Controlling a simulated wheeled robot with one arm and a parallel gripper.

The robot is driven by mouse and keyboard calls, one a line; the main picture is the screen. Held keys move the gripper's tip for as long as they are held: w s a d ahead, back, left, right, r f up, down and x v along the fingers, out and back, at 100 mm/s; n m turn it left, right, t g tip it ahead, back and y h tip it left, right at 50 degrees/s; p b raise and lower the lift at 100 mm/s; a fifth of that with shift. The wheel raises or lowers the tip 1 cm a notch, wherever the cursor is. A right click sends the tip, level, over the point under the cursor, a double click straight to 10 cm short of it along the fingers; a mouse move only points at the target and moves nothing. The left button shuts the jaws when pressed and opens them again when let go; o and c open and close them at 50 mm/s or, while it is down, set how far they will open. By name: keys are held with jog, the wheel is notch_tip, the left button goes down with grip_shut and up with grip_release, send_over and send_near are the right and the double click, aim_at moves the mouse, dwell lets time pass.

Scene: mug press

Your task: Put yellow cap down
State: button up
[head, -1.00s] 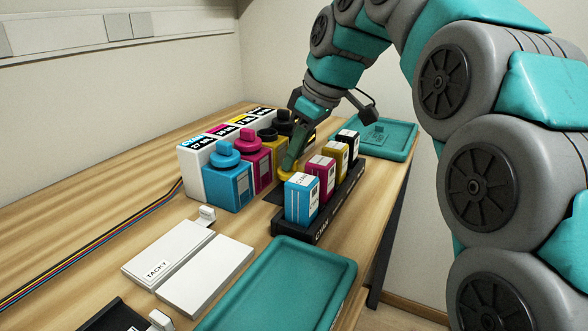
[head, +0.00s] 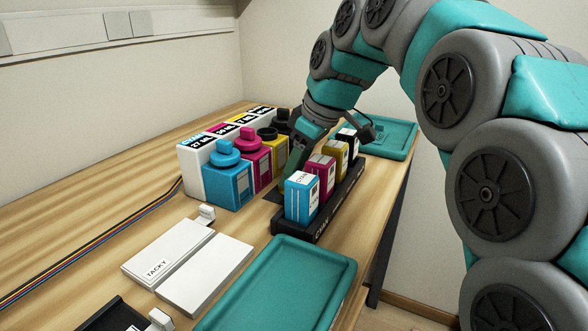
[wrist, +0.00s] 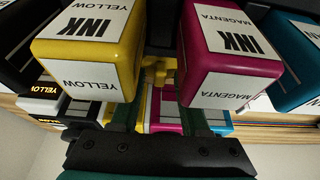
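The yellow cap (wrist: 155,74) is small and partly hidden in the wrist view, low between the tips of my gripper (wrist: 158,92). The two fingers flank it and appear shut on it. In the head view my gripper (head: 292,170) points down into the gap between the ink bottles and the cartridge row. Its tips and the cap are hidden there behind the cartridges. The yellow bottle (head: 273,149) stands behind, its dark neck uncapped. I cannot tell whether the cap touches the surface.
A yellow cartridge (wrist: 92,45) and a magenta cartridge (wrist: 228,42) stand close to my gripper, in a black holder (head: 310,232). Capped cyan (head: 229,185) and magenta bottles stand left of it. A teal tray (head: 285,290) lies in front, another (head: 400,135) at the back right.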

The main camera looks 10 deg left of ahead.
jog(key=shift+r, duration=0.1)
jog(key=p+v, duration=0.2)
jog(key=v, duration=1)
jog(key=shift+s, duration=0.1)
dwell(0.4)
